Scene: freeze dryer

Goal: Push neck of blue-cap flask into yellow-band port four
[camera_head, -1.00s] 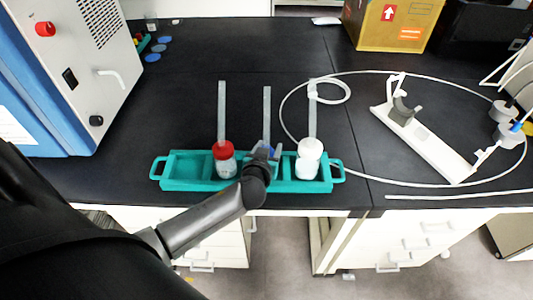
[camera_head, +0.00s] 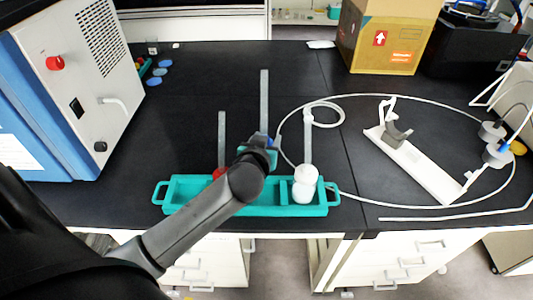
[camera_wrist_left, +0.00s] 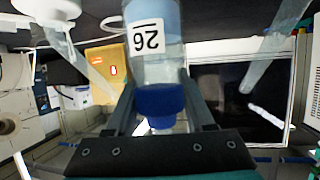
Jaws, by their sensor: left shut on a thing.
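The blue-cap flask shows in the left wrist view as a clear body (camera_wrist_left: 152,45) with a "26" label and a blue cap (camera_wrist_left: 160,101) between the fingers. My left gripper (camera_wrist_left: 158,108) is shut on it. In the head view the same gripper (camera_head: 260,152) is above the middle of the teal rack, and my arm hides most of the flask. The flask's grey neck tube (camera_head: 264,100) stands upright above the gripper. I cannot make out a yellow-band port in these views. My right gripper is not in view.
The teal rack (camera_head: 331,190) holds a white-cap flask (camera_head: 305,180) on the right and a red-cap flask (camera_head: 219,173) mostly behind my arm. A white stand (camera_head: 420,165) and looped tubing lie right. A blue-white machine (camera_head: 90,100) stands left.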

